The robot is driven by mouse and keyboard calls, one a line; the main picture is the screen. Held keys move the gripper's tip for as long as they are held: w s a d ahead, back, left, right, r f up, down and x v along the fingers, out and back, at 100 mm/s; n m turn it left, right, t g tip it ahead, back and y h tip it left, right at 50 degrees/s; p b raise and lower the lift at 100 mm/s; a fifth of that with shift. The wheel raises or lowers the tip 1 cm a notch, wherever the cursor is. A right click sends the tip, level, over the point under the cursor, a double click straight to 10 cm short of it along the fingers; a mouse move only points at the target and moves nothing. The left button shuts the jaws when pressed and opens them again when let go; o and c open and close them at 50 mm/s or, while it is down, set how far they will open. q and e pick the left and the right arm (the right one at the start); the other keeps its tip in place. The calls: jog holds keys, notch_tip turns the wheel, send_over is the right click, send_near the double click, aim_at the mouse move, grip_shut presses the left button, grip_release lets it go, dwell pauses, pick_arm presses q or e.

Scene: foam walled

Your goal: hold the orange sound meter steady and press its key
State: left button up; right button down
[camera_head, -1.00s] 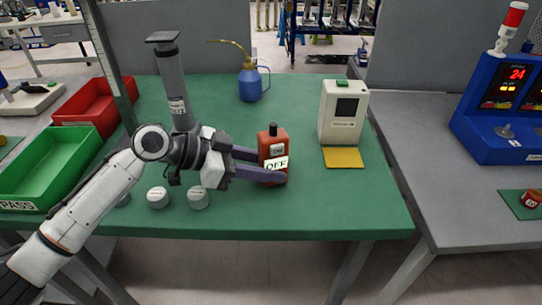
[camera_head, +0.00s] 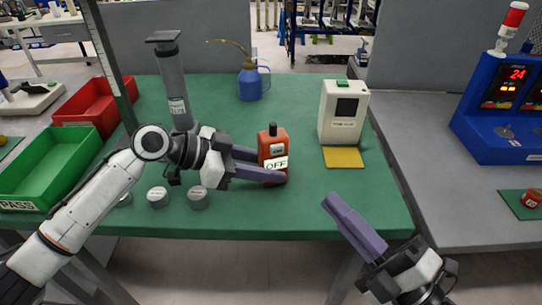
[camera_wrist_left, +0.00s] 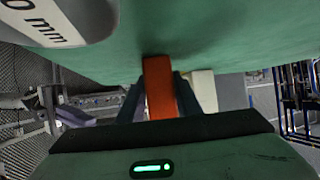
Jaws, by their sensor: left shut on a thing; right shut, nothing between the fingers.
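The orange sound meter (camera_head: 267,151) stands upright on the green table, with a black tip on top and a white label reading OFF on its front. My left gripper (camera_head: 262,166) is shut on it from the left, one finger behind and one across its lower front. In the left wrist view the orange body (camera_wrist_left: 159,88) shows between the two fingers. My right gripper (camera_head: 330,203) is shut and empty, over the table's front right edge, apart from the meter. I cannot make out the key clearly.
A white device (camera_head: 343,112) stands behind a yellow pad (camera_head: 343,157) to the right of the meter. Several grey cylinders, such as this one (camera_head: 198,198), sit near the front edge. A blue oil can (camera_head: 250,84) stands at the back. The table between meter and right gripper is clear.

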jog(key=a+r+n+g+y, duration=0.2)
jog(key=a+n+g+y, duration=0.25)
jog(key=n, duration=0.65)
jog(key=n+g, duration=0.2)
jog(key=g, duration=0.1)
send_near(262, 146)
jog(key=shift+w+a+t+y, duration=0.15)
jog(key=shift+w+a+y, duration=0.1)
jog(key=shift+a, duration=0.6)
jog(key=shift+w+a+t+y, duration=0.1)
jog(key=shift+w+a, duration=0.15)
jog(key=shift+a, duration=0.6)
jog(key=shift+w, duration=0.1)
jog(key=shift+w+a, duration=0.1)
jog(key=shift+w, duration=0.25)
jog(key=shift+s, duration=0.45)
